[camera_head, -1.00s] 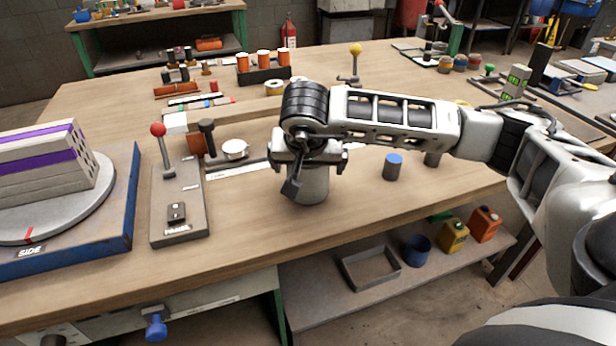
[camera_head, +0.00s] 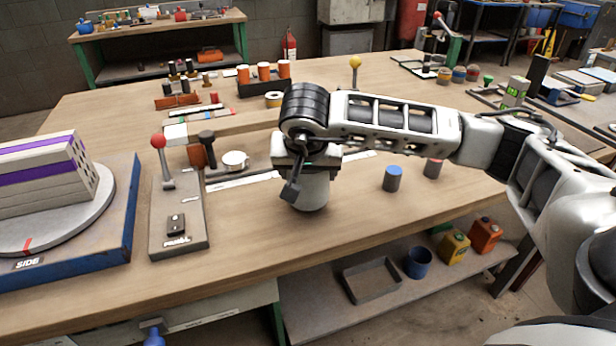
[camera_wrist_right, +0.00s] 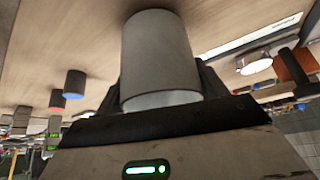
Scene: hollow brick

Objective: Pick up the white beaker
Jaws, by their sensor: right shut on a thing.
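The white beaker (camera_head: 309,194) is a pale grey-white cylinder near the middle of the wooden table in the head view. My right gripper (camera_head: 308,170) comes down over it from above and is shut on its upper part, hiding its rim. In the right wrist view the beaker (camera_wrist_right: 160,50) stands between the dark fingers of the right gripper (camera_wrist_right: 160,92), with its open mouth towards the camera. I cannot tell whether its base touches the table. My left gripper is not in view.
A lever panel (camera_head: 178,225) and a blue-framed turntable (camera_head: 125,215) with a striped block are on the left. A small white cup (camera_head: 236,161) is behind the beaker to its left. A blue-topped cylinder (camera_head: 392,179) stands to its right. The table front is clear.

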